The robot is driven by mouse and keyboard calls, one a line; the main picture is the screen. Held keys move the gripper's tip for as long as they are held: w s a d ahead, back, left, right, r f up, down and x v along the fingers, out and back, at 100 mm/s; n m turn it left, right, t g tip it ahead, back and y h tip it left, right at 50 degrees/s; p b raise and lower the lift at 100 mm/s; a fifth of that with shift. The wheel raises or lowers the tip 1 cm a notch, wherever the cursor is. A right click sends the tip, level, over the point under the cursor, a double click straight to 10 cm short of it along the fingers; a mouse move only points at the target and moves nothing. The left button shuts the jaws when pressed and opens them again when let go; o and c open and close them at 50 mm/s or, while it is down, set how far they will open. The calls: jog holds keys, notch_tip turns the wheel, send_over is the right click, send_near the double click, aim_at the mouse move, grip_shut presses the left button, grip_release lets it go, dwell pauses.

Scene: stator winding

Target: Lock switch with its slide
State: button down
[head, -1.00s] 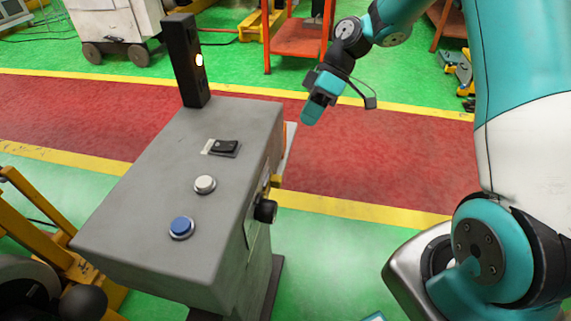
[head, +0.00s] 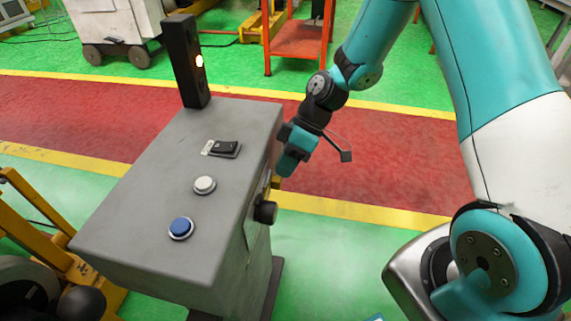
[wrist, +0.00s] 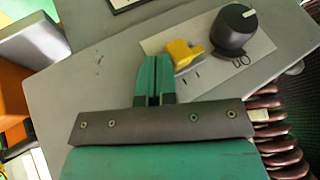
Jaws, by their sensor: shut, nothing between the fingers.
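The black rotary switch knob (head: 264,212) sits on the side face of the grey control box (head: 140,230). In the wrist view the knob (wrist: 234,30) stands on a white label plate (wrist: 262,47). A yellow slide (wrist: 182,54) lies beside the knob, to its left, and partly shows in the head view (head: 275,182). My gripper (wrist: 153,60) is shut and empty, its tips just left of the yellow slide. I cannot tell whether they touch it. In the head view my gripper (head: 284,172) is close to the box's right side.
The box top carries a black rocker switch (head: 226,147), a white button (head: 204,184) and a blue button (head: 181,227). The red floor lane (head: 390,155) right of the box is clear.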

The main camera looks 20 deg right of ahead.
jog(key=shift+s+a, duration=0.7)
jog(key=shift+s, duration=0.25)
jog(key=shift+w, duration=0.15)
jog(key=shift+w+d, duration=0.25)
jog(key=shift+w, duration=0.05)
jog(key=w+d+f+p+v, duration=0.1)
jog(key=w+v, duration=0.1)
jog(key=v, duration=0.9)
jog(key=shift+w+d+r, duration=0.2)
jog(key=shift+d, duration=0.1)
